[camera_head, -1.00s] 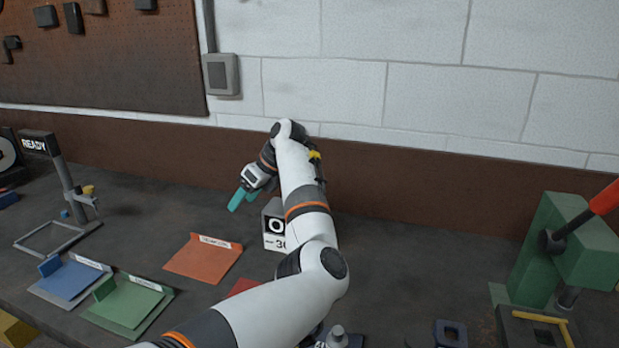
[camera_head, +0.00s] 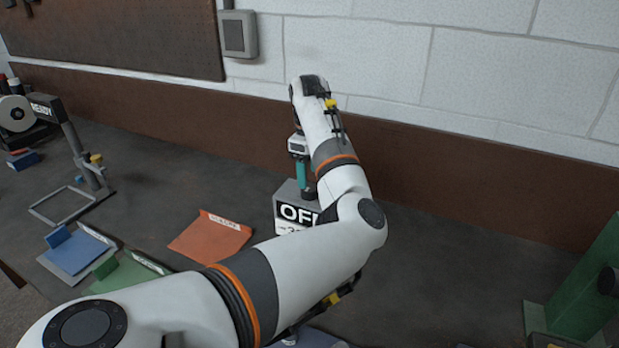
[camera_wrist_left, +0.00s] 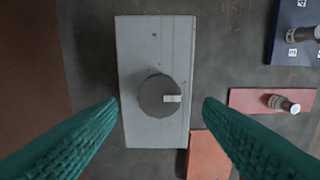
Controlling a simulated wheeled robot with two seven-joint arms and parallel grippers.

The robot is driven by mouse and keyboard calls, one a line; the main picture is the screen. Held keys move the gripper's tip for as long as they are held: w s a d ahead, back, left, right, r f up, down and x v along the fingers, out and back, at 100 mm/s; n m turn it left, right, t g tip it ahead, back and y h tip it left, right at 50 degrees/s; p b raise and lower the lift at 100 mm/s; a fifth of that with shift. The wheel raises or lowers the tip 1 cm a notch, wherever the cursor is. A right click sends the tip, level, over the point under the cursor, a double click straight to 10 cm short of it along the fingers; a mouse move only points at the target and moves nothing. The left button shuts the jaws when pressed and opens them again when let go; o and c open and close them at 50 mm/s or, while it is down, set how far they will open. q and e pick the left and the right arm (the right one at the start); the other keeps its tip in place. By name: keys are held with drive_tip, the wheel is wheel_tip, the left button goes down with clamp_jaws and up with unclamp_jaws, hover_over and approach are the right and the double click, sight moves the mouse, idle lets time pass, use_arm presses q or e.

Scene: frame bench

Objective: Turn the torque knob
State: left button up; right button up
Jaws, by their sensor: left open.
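A round dark grey knob (camera_wrist_left: 157,96) with a pale pointer mark sits on top of a light grey box (camera_wrist_left: 153,40). In the wrist view the pointer faces right. In the head view the box (camera_head: 291,214) shows a front label reading "OFF", partly hidden by my left arm. My left gripper (camera_head: 302,175) is over the box, pointing down. In the wrist view its teal fingers (camera_wrist_left: 160,101) are open, one on each side of the knob, with nothing between them gripped. I cannot tell how far above the knob the fingertips are.
An orange tray (camera_head: 210,238) lies left of the box. Blue (camera_head: 75,252) and green trays stand further left, near a stand marked "READY" (camera_head: 75,145). A green press (camera_head: 585,290) is at the right.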

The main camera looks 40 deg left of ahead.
sight(309, 187)
use_arm(q)
drive_tip(key=shift+f+p, duration=0.45)
drive_tip(key=shift+f, duration=1.55)
drive_tip(key=c, duration=1)
